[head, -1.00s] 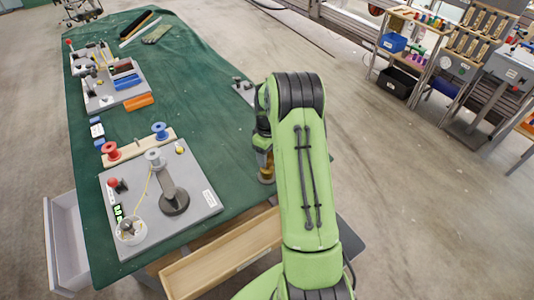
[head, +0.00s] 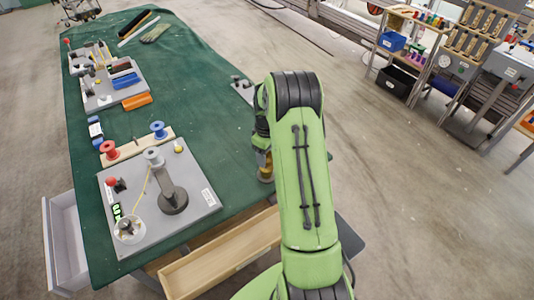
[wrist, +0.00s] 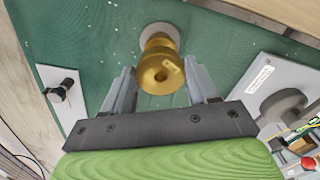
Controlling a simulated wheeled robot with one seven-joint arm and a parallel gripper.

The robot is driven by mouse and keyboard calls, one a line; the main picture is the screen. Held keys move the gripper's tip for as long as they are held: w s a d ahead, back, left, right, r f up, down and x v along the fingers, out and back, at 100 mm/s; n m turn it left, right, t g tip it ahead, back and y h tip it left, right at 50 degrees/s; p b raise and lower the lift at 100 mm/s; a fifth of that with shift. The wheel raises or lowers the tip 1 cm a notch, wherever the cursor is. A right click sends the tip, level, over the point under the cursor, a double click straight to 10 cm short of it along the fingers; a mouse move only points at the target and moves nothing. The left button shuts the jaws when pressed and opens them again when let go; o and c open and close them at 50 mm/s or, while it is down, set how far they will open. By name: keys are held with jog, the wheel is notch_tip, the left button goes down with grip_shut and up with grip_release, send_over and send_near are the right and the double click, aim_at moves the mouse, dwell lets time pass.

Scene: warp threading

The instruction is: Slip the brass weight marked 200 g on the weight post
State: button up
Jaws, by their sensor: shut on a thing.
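The brass weight (wrist: 160,68) is a stepped cylinder with a hole in its top and a small label I cannot read. It stands between the two fingers of my gripper (wrist: 160,80), which is shut on it. A pale grey disc (wrist: 158,32) shows at its far end, over the green cloth. In the head view the brass weight (head: 265,174) shows low by the table's right edge, partly hidden by my arm. A small grey plate with a short dark upright (wrist: 62,90) lies left in the wrist view; I cannot tell whether this is the weight post.
A grey board (head: 205,200) with a dark round-based arm, a dial and a yellow thread lies left of my gripper. Red and blue spools stand on a wooden strip (head: 135,150) behind it. Open drawers (head: 225,262) jut out below the table. The cloth's middle is clear.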

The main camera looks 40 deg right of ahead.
jog(key=shift+f+b, duration=0.8)
jog(key=shift+f, duration=0.15)
dwell(0.5)
jog(key=o, duration=1.5)
jog(key=shift+r, duration=0.1)
jog(key=shift+r+p, duration=2.15)
jog(key=shift+r, duration=0.8)
